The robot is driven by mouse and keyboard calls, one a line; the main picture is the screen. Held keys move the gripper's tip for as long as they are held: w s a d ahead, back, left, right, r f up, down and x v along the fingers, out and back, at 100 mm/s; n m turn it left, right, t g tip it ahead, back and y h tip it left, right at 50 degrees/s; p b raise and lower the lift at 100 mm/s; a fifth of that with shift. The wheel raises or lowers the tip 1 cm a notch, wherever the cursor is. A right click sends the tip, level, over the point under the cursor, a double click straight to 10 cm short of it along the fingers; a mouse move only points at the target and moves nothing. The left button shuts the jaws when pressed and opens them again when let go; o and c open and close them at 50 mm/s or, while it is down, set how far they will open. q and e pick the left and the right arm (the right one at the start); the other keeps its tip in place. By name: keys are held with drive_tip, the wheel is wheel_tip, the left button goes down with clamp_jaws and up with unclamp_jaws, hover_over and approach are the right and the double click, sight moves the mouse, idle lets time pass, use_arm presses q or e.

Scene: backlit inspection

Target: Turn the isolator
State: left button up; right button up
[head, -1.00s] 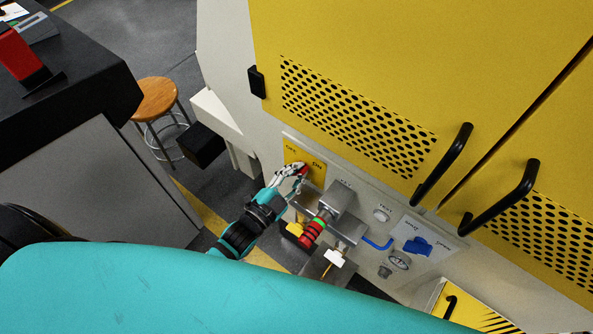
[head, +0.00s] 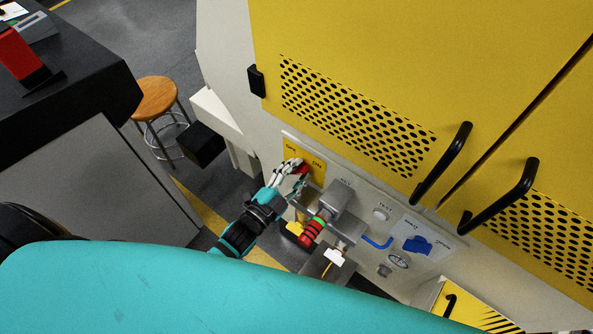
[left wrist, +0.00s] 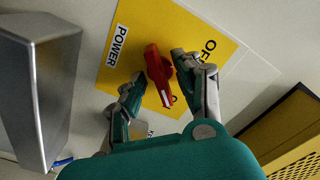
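The isolator is a red handle (left wrist: 158,72) on a yellow plate (left wrist: 205,22) marked POWER and OFF. Its white pointer line faces a partly hidden label at the plate's lower edge. In the head view the red handle (head: 303,170) shows beside my fingers, on the yellow plate (head: 315,172). My left gripper (head: 296,167) is at the handle. In the left wrist view its fingers (left wrist: 157,70) stand open on either side of the handle, with narrow gaps showing; contact is not clear. My right gripper is not in view.
Yellow doors with black handles (head: 442,165) are above. A stool (head: 156,98) stands left.

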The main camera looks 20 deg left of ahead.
use_arm(q)
drive_tip(key=v, duration=1.2)
idle(0.4)
drive_tip(key=s+a+f+n+g+y, duration=0.2)
drive_tip(key=s+f+n+g, duration=0.15)
drive_tip(key=f, duration=0.95)
drive_tip(key=s+a+f+n+g+y, duration=0.2)
drive_tip(key=s+f+n+g, duration=0.15)
drive_tip(key=f, duration=0.95)
drive_tip(key=s+a+f+n+g+y, duration=0.1)
drive_tip(key=s+f+n+g, duration=0.1)
drive_tip(key=s+f+g, duration=0.2)
drive_tip(key=s+a+f+n+g+y+b, duration=0.1)
drive_tip(key=s+f+g, duration=0.3)
drive_tip(key=s+f, duration=0.6)
drive_tip(key=s, duration=0.5)
drive_tip(key=shift+a+f+n+g, duration=0.3)
drive_tip(key=shift+f+n+g, duration=0.1)
drive_tip(key=shift+s, duration=0.1)
